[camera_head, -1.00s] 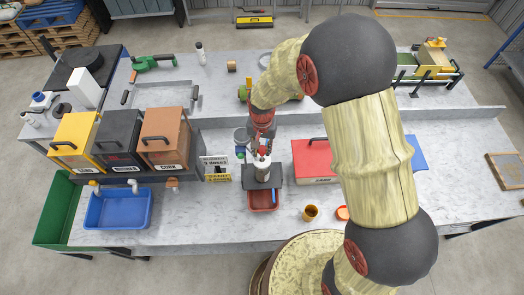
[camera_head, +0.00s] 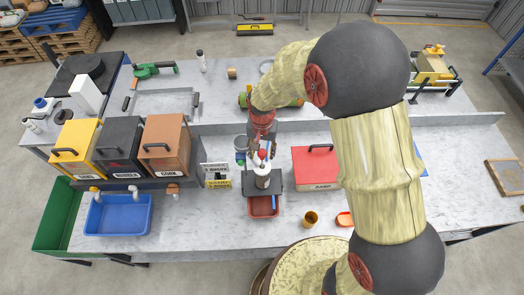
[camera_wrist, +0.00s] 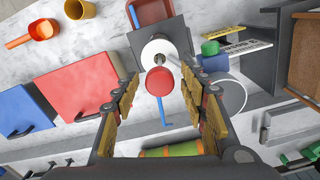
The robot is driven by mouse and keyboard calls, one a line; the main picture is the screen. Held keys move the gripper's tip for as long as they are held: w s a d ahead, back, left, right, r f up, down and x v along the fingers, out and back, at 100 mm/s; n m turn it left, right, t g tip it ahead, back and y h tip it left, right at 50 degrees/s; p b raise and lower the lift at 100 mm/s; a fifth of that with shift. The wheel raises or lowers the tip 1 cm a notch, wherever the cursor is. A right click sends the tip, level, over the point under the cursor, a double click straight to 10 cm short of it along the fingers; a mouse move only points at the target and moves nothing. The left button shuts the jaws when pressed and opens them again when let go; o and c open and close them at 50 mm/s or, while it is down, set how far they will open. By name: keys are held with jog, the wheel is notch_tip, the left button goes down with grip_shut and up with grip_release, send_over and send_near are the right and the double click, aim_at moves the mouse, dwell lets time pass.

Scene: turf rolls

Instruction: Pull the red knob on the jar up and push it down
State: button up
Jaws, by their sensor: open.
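The jar (camera_head: 263,180) stands upright on a dark stand near the middle of the bench in the head view. Its red knob (camera_head: 262,154) is on top. In the wrist view the red knob (camera_wrist: 160,81) is in front of the jar's round white top (camera_wrist: 158,49), on a metal stem. My gripper (camera_head: 263,146) is close behind the knob in the head view. In the wrist view my gripper (camera_wrist: 160,76) is open, one padded finger on each side of the knob. There are visible gaps between knob and fingers, and nothing is held.
A red tray (camera_head: 263,212) sits in front of the stand. A red box (camera_head: 312,176) is to the right, and small signs (camera_head: 217,174) are to the left. An orange-brown cup (camera_head: 310,218) stands at front right. Bare bench lies front left of the tray.

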jog(key=shift+r, duration=0.1)
notch_tip(320, 180, up, 12)
dwell(0.5)
jog(key=b, duration=0.7)
send_over(262, 152)
notch_tip(262, 152, down, 6)
jog(key=shift+w+r, duration=0.1)
jog(key=shift+r, duration=0.15)
jog(key=shift+f+p, duration=0.4)
jog(key=shift+f, duration=3.3)
jog(key=shift+c, duration=1.3)
jog(key=c, duration=0.8)
